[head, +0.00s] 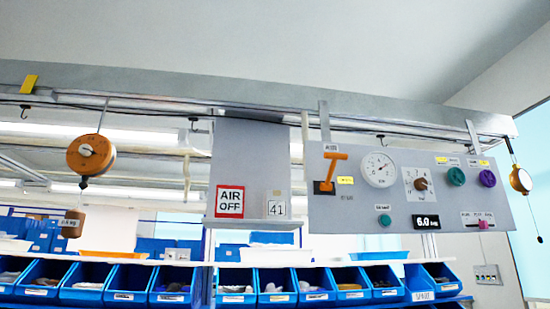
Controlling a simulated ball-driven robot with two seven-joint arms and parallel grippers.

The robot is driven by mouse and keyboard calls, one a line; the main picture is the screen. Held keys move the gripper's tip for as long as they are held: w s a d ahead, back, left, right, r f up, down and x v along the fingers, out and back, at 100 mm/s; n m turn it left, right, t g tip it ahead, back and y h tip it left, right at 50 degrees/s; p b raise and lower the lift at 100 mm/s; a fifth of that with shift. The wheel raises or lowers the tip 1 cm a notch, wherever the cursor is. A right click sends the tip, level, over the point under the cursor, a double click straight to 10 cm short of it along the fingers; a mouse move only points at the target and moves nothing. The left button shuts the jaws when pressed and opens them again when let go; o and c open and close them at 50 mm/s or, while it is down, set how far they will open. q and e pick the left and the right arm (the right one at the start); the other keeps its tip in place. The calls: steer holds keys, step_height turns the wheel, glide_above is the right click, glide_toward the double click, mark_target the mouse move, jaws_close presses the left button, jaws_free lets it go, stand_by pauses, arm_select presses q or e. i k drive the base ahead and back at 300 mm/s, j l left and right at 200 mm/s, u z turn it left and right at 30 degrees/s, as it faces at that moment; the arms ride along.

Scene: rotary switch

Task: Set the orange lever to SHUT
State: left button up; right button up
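The orange lever (332,170) is at the left end of a grey control panel (450,225) that hangs from an overhead rail. Its stem rises from a dark slot plate (324,188) and leans slightly right, with a crossbar handle at the top. A small label (331,147) sits above it, a yellow label (345,180) to its right, and small print below right; I cannot read which mark is SHUT. Neither of my grippers is in view.
Blue bins (130,285) line the shelf below.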

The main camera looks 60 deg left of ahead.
mark_target(328, 187)
steer(key=u, duration=1.45)
